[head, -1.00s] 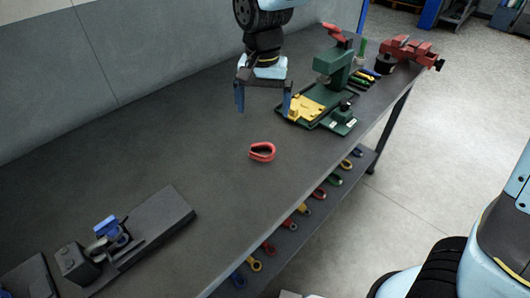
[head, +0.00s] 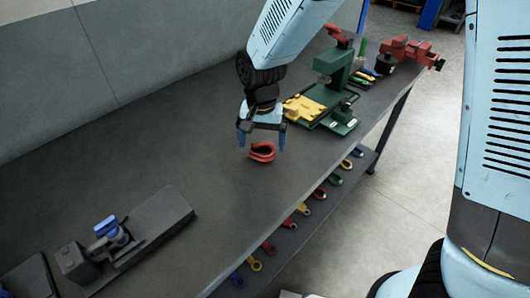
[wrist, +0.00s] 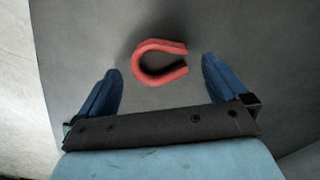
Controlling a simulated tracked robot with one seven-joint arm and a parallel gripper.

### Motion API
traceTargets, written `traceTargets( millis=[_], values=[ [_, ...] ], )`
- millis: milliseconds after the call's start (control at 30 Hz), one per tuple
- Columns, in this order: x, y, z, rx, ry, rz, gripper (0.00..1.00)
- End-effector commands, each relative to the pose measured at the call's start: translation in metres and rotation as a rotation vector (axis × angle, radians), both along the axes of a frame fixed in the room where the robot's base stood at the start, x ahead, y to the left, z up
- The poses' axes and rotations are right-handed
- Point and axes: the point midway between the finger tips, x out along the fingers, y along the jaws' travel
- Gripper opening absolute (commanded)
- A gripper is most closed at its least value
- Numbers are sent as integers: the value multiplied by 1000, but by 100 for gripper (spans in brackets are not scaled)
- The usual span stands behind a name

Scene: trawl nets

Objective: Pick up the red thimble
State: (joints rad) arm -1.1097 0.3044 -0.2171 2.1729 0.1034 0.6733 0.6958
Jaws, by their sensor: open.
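The red thimble (head: 262,152) is a U-shaped loop lying on the dark bench top in the head view. In the wrist view the red thimble (wrist: 151,68) lies ahead of the fingertips, between their lines, with its open end toward the right. My gripper (head: 261,146) is open and empty, with its blue fingers pointing down above the thimble. In the wrist view my gripper (wrist: 162,70) has its fingers spread on either side, and neither visibly touches the thimble.
A green press (head: 338,75) with a yellow plate (head: 305,107) stands beyond my gripper. A red vise (head: 408,52) is at the bench's far end. A grey fixture with a blue part (head: 107,226) sits at the near left. Bench around the thimble is clear.

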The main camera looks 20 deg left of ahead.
Motion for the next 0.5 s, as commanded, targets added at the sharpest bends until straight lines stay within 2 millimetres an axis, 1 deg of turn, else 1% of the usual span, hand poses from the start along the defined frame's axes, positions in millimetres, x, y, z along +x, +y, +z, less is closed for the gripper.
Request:
traceTargets(
  millis=[33,100,200,467,500],
  values=[
    [0,0,-8,-3,3,0,100],
    [0,0,-15,-2,2,1,100],
    [0,0,-22,-1,1,0,100],
    [0,0,-24,0,0,-1,100],
    [0,0,-24,0,0,-1,97]
  ],
)
